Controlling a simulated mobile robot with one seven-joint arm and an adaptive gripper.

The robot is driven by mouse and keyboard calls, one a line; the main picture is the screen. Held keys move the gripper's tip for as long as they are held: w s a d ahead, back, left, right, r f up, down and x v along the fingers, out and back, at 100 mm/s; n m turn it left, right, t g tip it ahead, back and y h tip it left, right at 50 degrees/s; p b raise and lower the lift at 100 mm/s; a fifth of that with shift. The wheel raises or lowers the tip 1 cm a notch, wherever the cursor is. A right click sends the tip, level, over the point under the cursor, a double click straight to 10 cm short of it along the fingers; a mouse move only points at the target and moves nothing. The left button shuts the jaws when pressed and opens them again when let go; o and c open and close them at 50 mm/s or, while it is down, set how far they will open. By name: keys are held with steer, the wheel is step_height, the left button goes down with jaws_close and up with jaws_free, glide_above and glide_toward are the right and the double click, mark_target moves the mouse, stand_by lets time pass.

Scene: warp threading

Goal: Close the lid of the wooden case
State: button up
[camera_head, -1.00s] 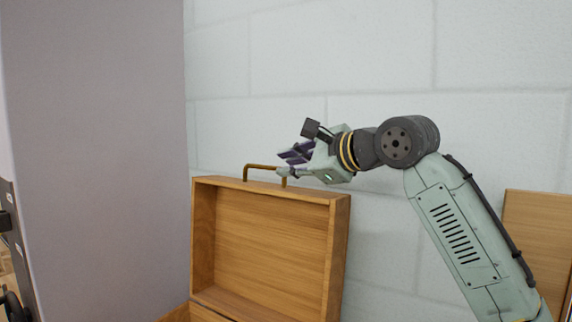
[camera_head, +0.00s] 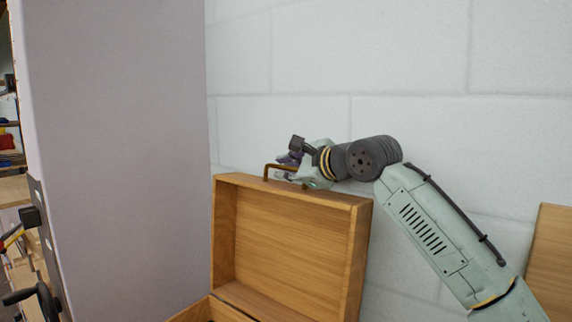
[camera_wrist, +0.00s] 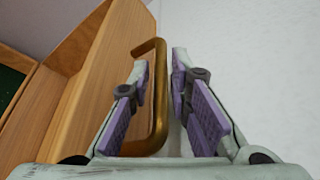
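The wooden case stands open, its lid (camera_head: 290,240) upright with the hollow inner side facing me. A brass-coloured handle (camera_head: 280,167) sticks up from the lid's top edge. My gripper (camera_head: 288,164) is at this handle. In the wrist view my gripper (camera_wrist: 160,65) is open, with the handle's bar (camera_wrist: 160,100) between the two purple-padded fingers. The left finger is inside the handle's loop and the right finger outside it. I see no clear grip on the bar. Only a bit of the case's bottom part (camera_head: 194,313) shows at the lower edge.
A white block wall (camera_head: 420,60) stands close behind the lid. A grey panel (camera_head: 120,150) rises at the left. Another wooden board (camera_head: 551,250) stands at the far right. Workbench items show at the left edge.

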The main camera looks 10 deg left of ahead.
steer(key=shift+w+a, duration=0.1)
steer(key=shift+c, duration=0.4)
jaws_close()
stand_by(0.3)
